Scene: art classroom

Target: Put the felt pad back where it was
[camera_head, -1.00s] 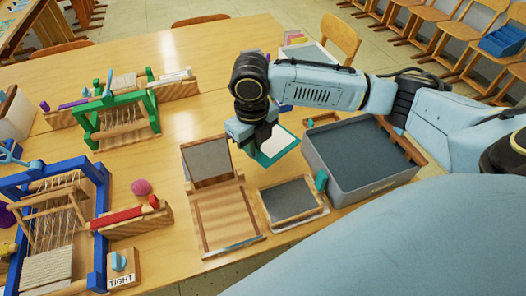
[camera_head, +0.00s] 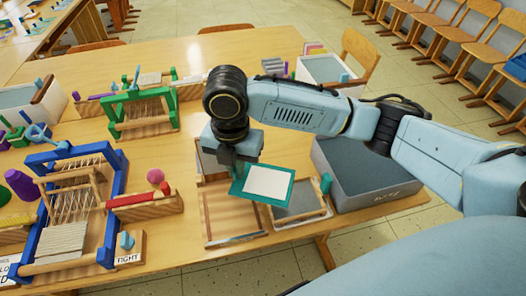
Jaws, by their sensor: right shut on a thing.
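The felt pad (camera_head: 237,187) is a flat teal piece with a white rectangle on its upper face. My right gripper (camera_head: 236,164) comes from above and is shut on its far-left edge. The pad hangs tilted over the right part of a wooden board (camera_head: 218,228) and the far part of a wood-framed grey screen (camera_head: 312,212). It hides part of both, and its clearance above them is hard to judge. My left gripper is not in view.
The table's front edge is close.

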